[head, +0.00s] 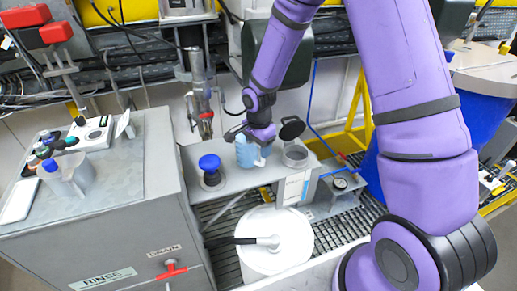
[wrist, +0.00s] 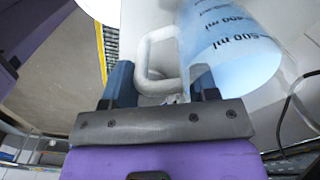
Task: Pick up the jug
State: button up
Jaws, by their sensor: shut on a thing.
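In the wrist view the jug (wrist: 238,45) shows dark ml markings and a white loop handle (wrist: 146,62). My gripper (head: 243,133) reaches the jug from above. In the wrist view its two dark fingers (wrist: 160,84) stand on either side of the lower handle, shut on it. I cannot tell whether the jug's base touches the ledge. My gripper partly hides the jug in the head view.
An open port with a raised black lid (head: 292,128) stands just right of the jug. A blue-capped fitting (head: 210,168) is to its left. A white drum (head: 275,245) stands in front. A clear beaker (head: 72,178) and bottles occupy the left bench.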

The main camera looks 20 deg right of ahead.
jog(key=shift+r, duration=1.3)
jog(key=s+a+r, duration=0.1)
jog(key=s+a, duration=0.2)
jog(key=s, duration=1.2)
jog(key=shift+s+r, duration=0.25)
jog(key=shift+s, duration=0.1)
